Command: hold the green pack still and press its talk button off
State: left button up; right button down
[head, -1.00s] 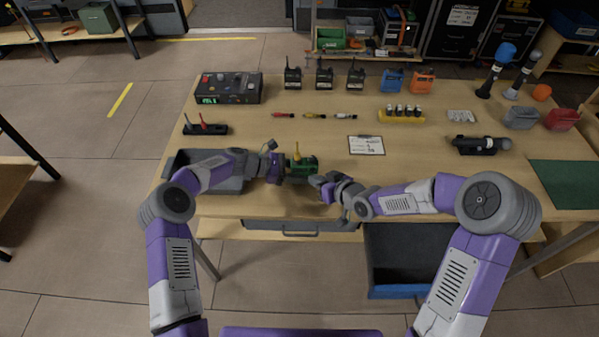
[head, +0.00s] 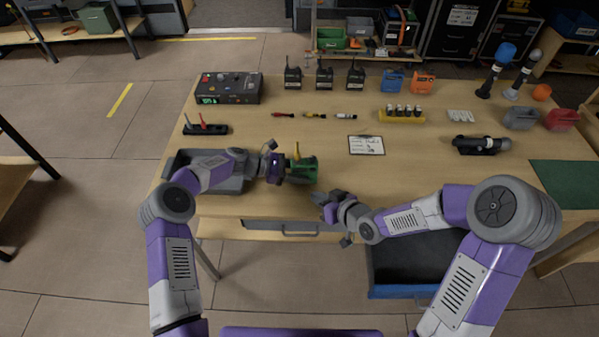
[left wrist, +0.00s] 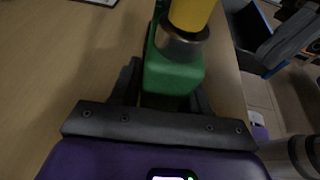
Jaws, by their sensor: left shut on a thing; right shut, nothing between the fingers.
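The green pack (head: 305,171) stands on the table in front of my left arm, with a yellow antenna (head: 296,150) on top. My left gripper (head: 290,171) is shut on the pack from its left side. In the left wrist view the green pack (left wrist: 172,75) sits between the dark fingers, with the yellow part and a grey collar at its top. My right gripper (head: 322,200) is shut and empty, near the table's front edge, to the right of the pack and apart from it. The talk button cannot be made out in either view.
A grey tray (head: 215,184) lies left of the pack, partly under my left arm. A clipboard (head: 366,145) lies to the right behind. Radios, coloured pens and a control box (head: 229,88) stand farther back. An open drawer (head: 405,291) juts out below the table.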

pick_arm(q)
jog(key=o, duration=1.2)
